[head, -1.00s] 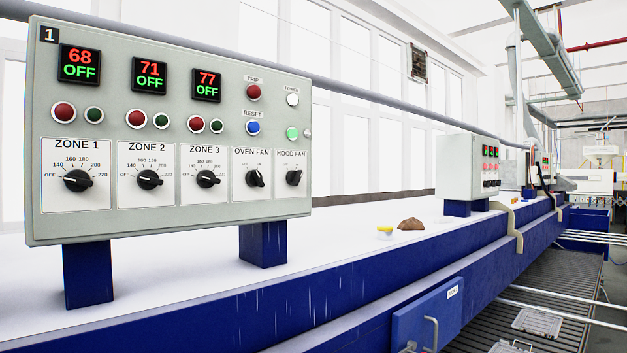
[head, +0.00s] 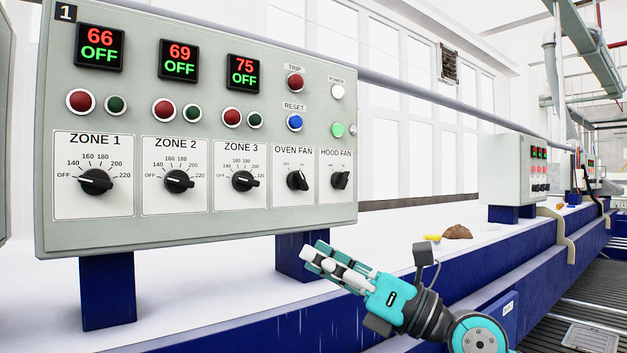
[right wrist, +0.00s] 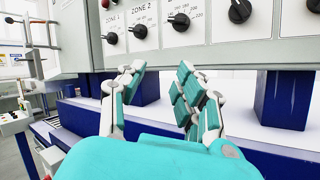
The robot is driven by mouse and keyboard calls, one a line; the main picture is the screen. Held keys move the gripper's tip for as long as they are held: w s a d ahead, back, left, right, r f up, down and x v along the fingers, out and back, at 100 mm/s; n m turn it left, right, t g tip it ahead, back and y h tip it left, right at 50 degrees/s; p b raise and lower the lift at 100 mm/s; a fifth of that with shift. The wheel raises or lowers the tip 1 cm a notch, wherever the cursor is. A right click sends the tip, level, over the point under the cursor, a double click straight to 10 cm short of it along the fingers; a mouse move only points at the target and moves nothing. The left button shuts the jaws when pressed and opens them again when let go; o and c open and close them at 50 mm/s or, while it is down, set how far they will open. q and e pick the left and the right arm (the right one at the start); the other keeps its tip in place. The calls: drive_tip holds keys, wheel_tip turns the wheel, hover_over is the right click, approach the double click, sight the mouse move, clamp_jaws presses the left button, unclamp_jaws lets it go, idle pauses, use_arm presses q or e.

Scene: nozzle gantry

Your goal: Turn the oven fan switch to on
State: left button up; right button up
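The oven fan switch (head: 297,180) is a black rotary knob under the "OVEN FAN" label on the grey control panel (head: 200,232). Its handle looks tilted towards the upper left, but its exact setting is too small to tell. My right gripper (head: 316,252) is below the panel's lower right edge, under the oven fan and hood fan knobs and apart from them. In the right wrist view its fingers (right wrist: 158,80) are spread and empty. A knob at the top right there (right wrist: 240,10) seems to be the oven fan switch, its label cut off. My left gripper is not in view.
The hood fan knob (head: 340,180) sits close to the right of the oven fan switch, and the zone 3 knob (head: 242,181) to its left. Blue posts (head: 107,290) carry the panel. A brown lump (head: 457,232) lies on the white surface.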

wheel_tip(320, 180, up, 5)
drive_tip(key=d+n+t+h, duration=0.1)
drive_tip(key=n+h, duration=0.3)
drive_tip(key=t+h, duration=0.4)
drive_tip(key=h, duration=0.2)
approach(303, 179)
drive_tip(key=p+x, duration=0.7)
drive_tip(key=x, duration=0.1)
drive_tip(key=shift+r+p, duration=0.2)
drive_tip(key=shift+p, duration=0.2)
drive_tip(key=shift+w+a+f, duration=0.15)
drive_tip(key=shift+w+a, duration=0.2)
drive_tip(key=shift+w, duration=0.1)
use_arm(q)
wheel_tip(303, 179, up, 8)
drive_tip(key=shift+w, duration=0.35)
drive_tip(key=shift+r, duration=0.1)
use_arm(e)
clamp_jaws()
